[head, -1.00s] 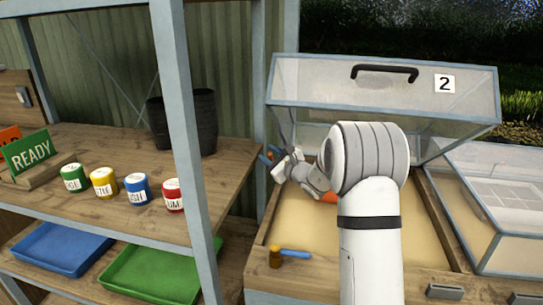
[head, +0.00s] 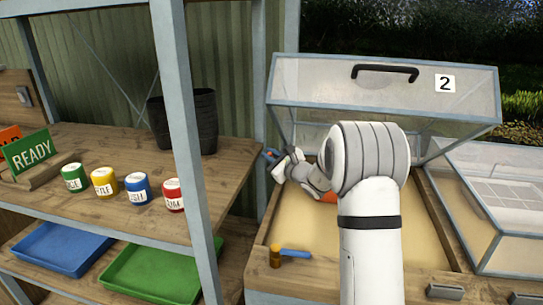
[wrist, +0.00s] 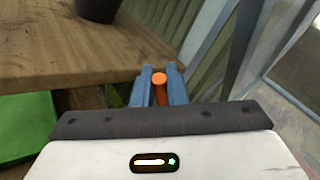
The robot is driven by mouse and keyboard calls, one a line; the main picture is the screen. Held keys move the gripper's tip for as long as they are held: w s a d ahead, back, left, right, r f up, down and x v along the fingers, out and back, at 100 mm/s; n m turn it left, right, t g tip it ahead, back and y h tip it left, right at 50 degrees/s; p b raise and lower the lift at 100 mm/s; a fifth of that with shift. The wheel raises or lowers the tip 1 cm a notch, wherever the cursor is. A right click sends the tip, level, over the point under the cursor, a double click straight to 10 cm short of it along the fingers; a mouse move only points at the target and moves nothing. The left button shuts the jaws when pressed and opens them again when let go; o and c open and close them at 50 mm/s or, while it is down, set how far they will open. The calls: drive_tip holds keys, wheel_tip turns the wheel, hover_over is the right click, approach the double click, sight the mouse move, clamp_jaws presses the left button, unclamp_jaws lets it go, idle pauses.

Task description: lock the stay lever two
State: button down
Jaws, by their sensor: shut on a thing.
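The glazed lid (head: 320,85) marked 2 stands raised over its wooden-framed bed (head: 262,228). My gripper (head: 268,154) is by the lid's left side, near the shelf post. In the wrist view, my gripper (wrist: 159,84) has its two blue fingers shut on an orange round-ended piece (wrist: 159,78). This may be the stay lever; its lower part is hidden behind the gripper body. A small lever with a blue handle (head: 296,253) and a brass-coloured pivot (head: 275,257) sits on the bed's front rail, apart from my gripper.
A wooden shelf (head: 105,160) with several labelled pots, a READY sign (head: 27,152) and a dark bucket (head: 205,120) stands left. Blue (head: 55,250) and green (head: 150,275) trays lie below. A second glazed cover (head: 500,195) is shut at right. My arm hides part of the bed.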

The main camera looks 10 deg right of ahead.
drive_tip(key=shift+f, duration=0.15)
drive_tip(key=b, duration=0.3)
drive_tip(key=shift+s+a+f, duration=0.1)
drive_tip(key=shift+s+f, duration=0.05)
drive_tip(key=shift+f, duration=0.2)
drive_tip(key=n+b, duration=0.1)
drive_tip(key=b, duration=0.3)
drive_tip(key=s+n+t+y+b, duration=0.1)
drive_tip(key=b, duration=0.3)
drive_tip(key=shift+a+f+n+t, duration=0.2)
drive_tip(key=shift+f+n+t, duration=0.1)
drive_tip(key=shift+f, duration=0.1)
drive_tip(key=shift+r+b, duration=0.15)
drive_tip(key=shift+b, duration=0.15)
drive_tip(key=shift+y, duration=0.3)
drive_tip(key=c, duration=1.5)
unclamp_jaws()
drive_tip(key=shift+s, duration=0.1)
drive_tip(key=shift+o, duration=0.2)
